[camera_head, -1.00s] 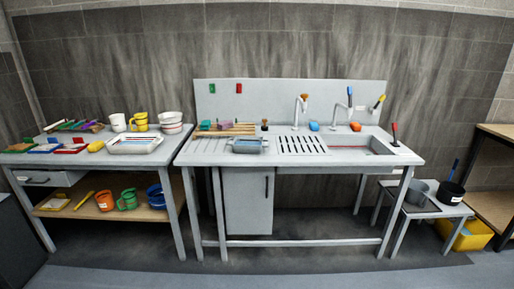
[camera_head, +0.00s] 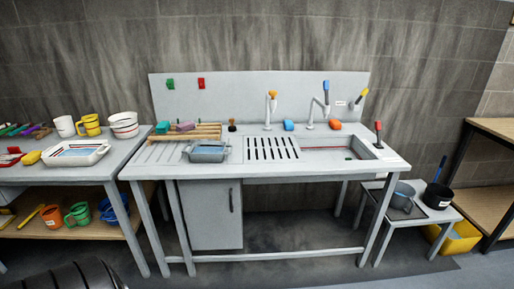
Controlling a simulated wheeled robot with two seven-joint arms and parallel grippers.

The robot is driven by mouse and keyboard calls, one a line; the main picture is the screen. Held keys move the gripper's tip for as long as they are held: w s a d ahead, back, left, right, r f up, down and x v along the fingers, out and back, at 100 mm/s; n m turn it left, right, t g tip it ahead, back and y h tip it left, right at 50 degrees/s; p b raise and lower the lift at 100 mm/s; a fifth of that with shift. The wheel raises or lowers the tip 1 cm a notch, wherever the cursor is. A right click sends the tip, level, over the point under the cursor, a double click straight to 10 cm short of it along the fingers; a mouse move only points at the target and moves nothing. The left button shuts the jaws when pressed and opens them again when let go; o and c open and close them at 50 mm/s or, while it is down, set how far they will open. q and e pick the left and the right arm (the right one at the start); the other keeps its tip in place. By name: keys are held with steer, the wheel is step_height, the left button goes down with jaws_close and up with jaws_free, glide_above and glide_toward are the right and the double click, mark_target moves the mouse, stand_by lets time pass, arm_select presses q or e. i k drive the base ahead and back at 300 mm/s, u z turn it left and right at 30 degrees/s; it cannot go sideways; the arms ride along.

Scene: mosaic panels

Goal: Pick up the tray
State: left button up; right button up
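A white, shallow tray (camera_head: 76,153) with handles lies on the left table, with a bluish inside. A grey-blue, tray-like container (camera_head: 207,151) with handles stands on the sink counter, left of the slotted drain area. I cannot tell which of the two the task means. Both stand apart from any gripper. Neither of my grippers is in view.
The sink counter (camera_head: 260,170) holds a wooden rack (camera_head: 192,134) with sponges, two taps and a basin (camera_head: 335,155). Cups and bowls (camera_head: 124,124) stand behind the white tray. A low stand (camera_head: 430,212) with pots is at right. Floor shows in front.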

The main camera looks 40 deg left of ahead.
mark_target(200, 152)
steer(key=z, duration=0.25)
steer(key=i, duration=1.95)
steer(key=u, duration=0.6)
